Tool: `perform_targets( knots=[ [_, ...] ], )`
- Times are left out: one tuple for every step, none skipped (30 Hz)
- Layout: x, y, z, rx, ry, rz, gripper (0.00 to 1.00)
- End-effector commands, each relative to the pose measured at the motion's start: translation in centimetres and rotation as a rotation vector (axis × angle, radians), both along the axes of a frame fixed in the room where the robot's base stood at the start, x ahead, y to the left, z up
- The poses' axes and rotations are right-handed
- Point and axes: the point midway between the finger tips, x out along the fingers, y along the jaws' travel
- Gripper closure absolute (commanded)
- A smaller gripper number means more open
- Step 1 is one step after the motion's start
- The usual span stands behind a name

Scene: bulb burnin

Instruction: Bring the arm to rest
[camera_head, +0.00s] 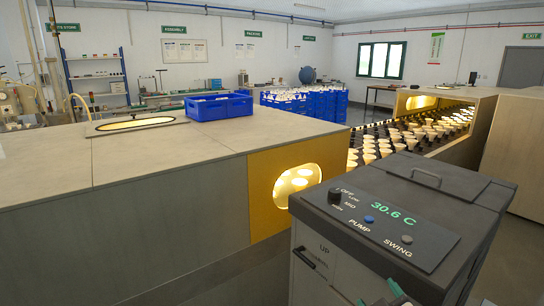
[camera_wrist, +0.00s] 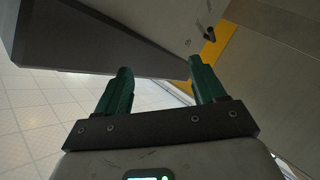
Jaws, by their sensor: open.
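My gripper (camera_wrist: 160,68) shows in the wrist view with its two green fingers spread apart and nothing between them. Beyond the fingertips is a large grey panel surface (camera_wrist: 130,35); I cannot tell the exact gap between it and the fingers. In the head view, a small green and grey piece at the bottom edge, in front of the grey cabinet, looks like part of my gripper. The rest of my arm is out of that view.
A grey control cabinet (camera_head: 410,215) reading 30.6 C stands close at front right. A long bench (camera_head: 150,160) with a yellow end panel (camera_head: 262,205) fills the left. A blue crate (camera_head: 219,106) sits on it. Lit bulbs (camera_head: 400,140) line a conveyor behind. Tiled floor (camera_wrist: 45,110) shows at left.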

Motion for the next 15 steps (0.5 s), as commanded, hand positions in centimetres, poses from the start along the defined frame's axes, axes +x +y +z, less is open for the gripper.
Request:
perform_targets(
  knots=[
    [-2.2, -0.7, -3.0, 0.064, 0.089, -0.034, 0.31],
    [-3.5, -1.1, -4.6, 0.099, 0.143, -0.057, 0.31],
    [-5.3, -1.6, -6.7, 0.146, 0.212, -0.085, 0.31],
    [-6.8, -2.0, -8.1, 0.179, 0.264, -0.109, 0.31],
    [-8.3, -2.3, -9.5, 0.212, 0.315, -0.132, 0.31],
    [-10.4, -2.7, -11.3, 0.253, 0.384, -0.164, 0.31],
    [-12.0, -3.0, -12.6, 0.282, 0.436, -0.188, 0.31],
    [-13.7, -3.2, -13.8, 0.311, 0.487, -0.212, 0.31],
    [-16.0, -3.6, -15.2, 0.346, 0.556, -0.247, 0.31],
    [-17.8, -3.8, -16.2, 0.370, 0.606, -0.273, 0.31],
    [-19.6, -4.0, -17.1, 0.393, 0.657, -0.298, 0.31],
    [-21.9, -4.3, -18.1, 0.420, 0.719, -0.332, 0.31],
    [-23.6, -4.5, -18.8, 0.439, 0.766, -0.358, 0.31],
    [-25.3, -4.6, -19.3, 0.454, 0.808, -0.381, 0.31],
    [-27.2, -4.8, -19.9, 0.474, 0.860, -0.410, 0.31]
  ],
)
